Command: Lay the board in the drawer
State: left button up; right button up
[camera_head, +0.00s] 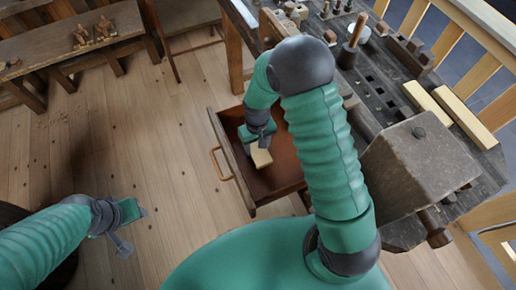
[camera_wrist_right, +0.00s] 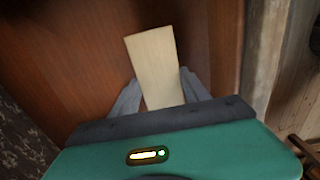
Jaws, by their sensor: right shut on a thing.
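The board (camera_head: 262,158) is a small pale wooden block inside the open drawer (camera_head: 285,178), over its brown floor. The drawer has a curved handle on its front. My right gripper (camera_head: 261,142) reaches down into the drawer and is shut on the board. In the right wrist view the board (camera_wrist_right: 156,62) sticks out between the two grey fingers (camera_wrist_right: 155,95), above the reddish-brown drawer floor (camera_wrist_right: 85,60). I cannot tell whether the board touches the floor. My left gripper (camera_head: 131,228) is empty, its fingers apart, over the wooden floor at the lower left.
A dark workbench (camera_head: 375,95) with a large wooden vise block (camera_head: 418,170), a mallet and pale wood strips (camera_head: 465,110) stands to the right. A low bench (camera_head: 75,50) is at the upper left. The floor left of the drawer is clear.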

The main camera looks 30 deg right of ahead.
jog(key=shift+s+d+f, duration=0.1)
jog(key=shift+d+f, duration=0.2)
jog(key=shift+f, duration=0.55)
jog(key=o, duration=1.4)
jog(key=shift+a+r, duration=0.1)
jog(key=shift+a, duration=0.15)
